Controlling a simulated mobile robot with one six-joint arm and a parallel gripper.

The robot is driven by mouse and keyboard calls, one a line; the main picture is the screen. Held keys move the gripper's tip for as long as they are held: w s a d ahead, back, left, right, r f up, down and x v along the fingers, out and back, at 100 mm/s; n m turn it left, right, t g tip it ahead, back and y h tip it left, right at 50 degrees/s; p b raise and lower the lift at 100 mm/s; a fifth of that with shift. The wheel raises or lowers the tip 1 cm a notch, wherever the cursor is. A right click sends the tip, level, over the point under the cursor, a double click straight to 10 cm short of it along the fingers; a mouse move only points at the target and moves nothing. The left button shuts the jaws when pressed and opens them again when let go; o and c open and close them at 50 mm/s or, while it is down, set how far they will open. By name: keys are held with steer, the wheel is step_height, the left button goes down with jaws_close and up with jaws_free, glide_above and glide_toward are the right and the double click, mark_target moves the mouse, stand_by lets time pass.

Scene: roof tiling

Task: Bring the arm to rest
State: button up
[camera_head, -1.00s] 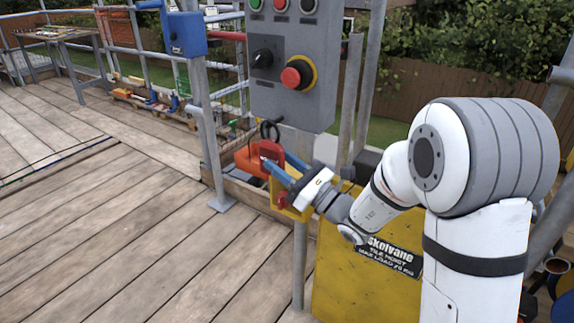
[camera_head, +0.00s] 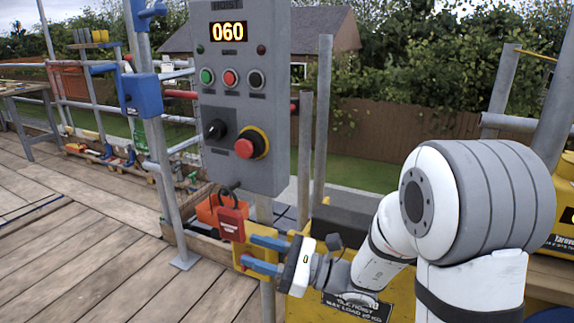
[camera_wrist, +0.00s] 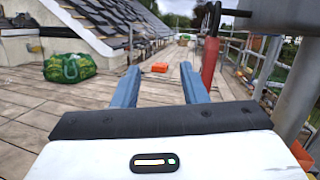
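My gripper (camera_head: 246,250) is low in the middle of the head view, its two blue fingers apart. The wrist view shows the same open fingers (camera_wrist: 160,85) with nothing held between them. In the head view the fingertips lie just below and right of a red padlock-like piece (camera_head: 231,223), which hangs by a dark loop under the grey control box (camera_head: 240,100). I cannot tell whether a fingertip touches it. My arm is bent, reaching left from the right side of the head view.
The yellow hoist body (camera_head: 335,308) is beside and below my gripper. A steel post (camera_head: 165,190) with a blue box (camera_head: 143,93) stands left. An orange box (camera_head: 207,208) is behind the red piece. In the wrist view, a green bag (camera_wrist: 70,67) lies on open decking (camera_wrist: 60,105).

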steer(key=s+d+r+n+g+h+p, duration=0.3)
steer(key=s+r+n+h+p, duration=0.15)
steer(key=s, duration=0.25)
steer(key=s+d+r+n+g+h+p, duration=0.3)
steer(key=s+n+h+p, duration=0.3)
steer(key=s, duration=0.1)
steer(key=d+r+n+t+h+p, duration=0.2)
steer(key=d+r+n+h+p, duration=0.1)
steer(key=d, duration=0.5)
steer(key=d+r+n+t+h+p, duration=0.3)
steer(key=d+r+h+p, duration=0.3)
steer(key=d, duration=0.3)
steer(key=shift+w+n+h+p, duration=0.3)
steer(key=shift+n+h, duration=0.15)
steer(key=shift+n, duration=0.3)
steer(key=shift+a, duration=0.1)
